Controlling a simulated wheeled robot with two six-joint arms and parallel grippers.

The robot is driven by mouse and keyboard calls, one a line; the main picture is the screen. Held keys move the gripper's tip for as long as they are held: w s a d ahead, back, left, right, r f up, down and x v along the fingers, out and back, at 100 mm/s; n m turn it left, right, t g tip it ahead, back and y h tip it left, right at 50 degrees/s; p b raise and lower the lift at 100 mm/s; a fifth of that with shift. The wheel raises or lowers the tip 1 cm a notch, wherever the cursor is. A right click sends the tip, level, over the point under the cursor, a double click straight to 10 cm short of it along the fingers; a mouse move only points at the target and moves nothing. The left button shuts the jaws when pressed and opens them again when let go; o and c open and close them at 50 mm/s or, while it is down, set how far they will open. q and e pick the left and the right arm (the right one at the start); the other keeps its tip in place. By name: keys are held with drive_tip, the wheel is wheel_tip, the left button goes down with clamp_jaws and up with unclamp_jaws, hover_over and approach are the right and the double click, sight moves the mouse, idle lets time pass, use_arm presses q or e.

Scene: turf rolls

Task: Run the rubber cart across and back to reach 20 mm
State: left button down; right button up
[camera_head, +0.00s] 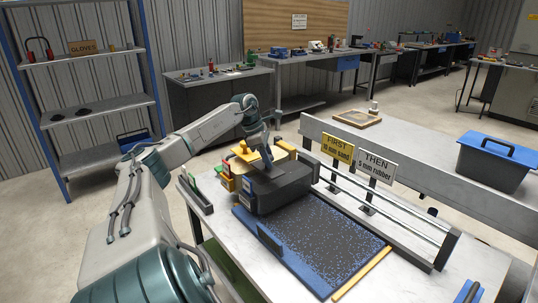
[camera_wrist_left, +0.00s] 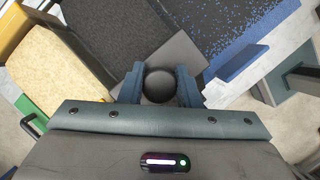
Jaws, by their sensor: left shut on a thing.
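The dark grey rubber cart (camera_head: 285,188) stands at the far left end of the speckled blue and dark bed (camera_head: 325,240). My left gripper (camera_head: 264,168) is above the cart, shut on its round dark knob (camera_wrist_left: 160,85), which shows between the fingers in the left wrist view. The cart's dark top (camera_wrist_left: 115,35) and the speckled bed (camera_wrist_left: 210,22) also show there. A yellow sand cart (camera_head: 240,152) is behind and left of my gripper, partly hidden by it. The depth of the layer cannot be read. My right gripper is out of view.
Two rails (camera_head: 395,205) run along the bed's far side, with a yellow "FIRST" sign (camera_head: 337,146) and a white "THEN" sign (camera_head: 377,167). A small dark upright plate (camera_head: 270,241) stands at the bed's near edge. A dark toolbox (camera_head: 495,163) sits on the bench behind.

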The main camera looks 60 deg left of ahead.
use_arm(q)
drive_tip(key=shift+s+f, duration=0.15)
drive_tip(key=shift+f, duration=0.15)
drive_tip(key=c, duration=1.3)
unclamp_jaws()
drive_tip(key=shift+a, duration=0.15)
drive_tip(key=shift+o, duration=1.2)
drive_tip(key=shift+s+a, duration=0.15)
drive_tip(key=shift+a, duration=0.05)
drive_tip(key=shift+a+f, duration=0.1)
drive_tip(key=shift+a, duration=0.05)
drive_tip(key=shift+r, duration=0.45)
drive_tip(key=b+v, duration=0.1)
drive_tip(key=v, duration=0.3)
drive_tip(key=shift+f, duration=0.1)
drive_tip(key=v, duration=0.6)
drive_tip(key=shift+s, duration=0.2)
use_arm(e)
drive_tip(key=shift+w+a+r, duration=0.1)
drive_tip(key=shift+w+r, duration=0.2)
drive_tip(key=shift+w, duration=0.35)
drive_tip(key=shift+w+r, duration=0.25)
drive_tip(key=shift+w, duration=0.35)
use_arm(q)
drive_tip(key=shift+a, duration=0.1)
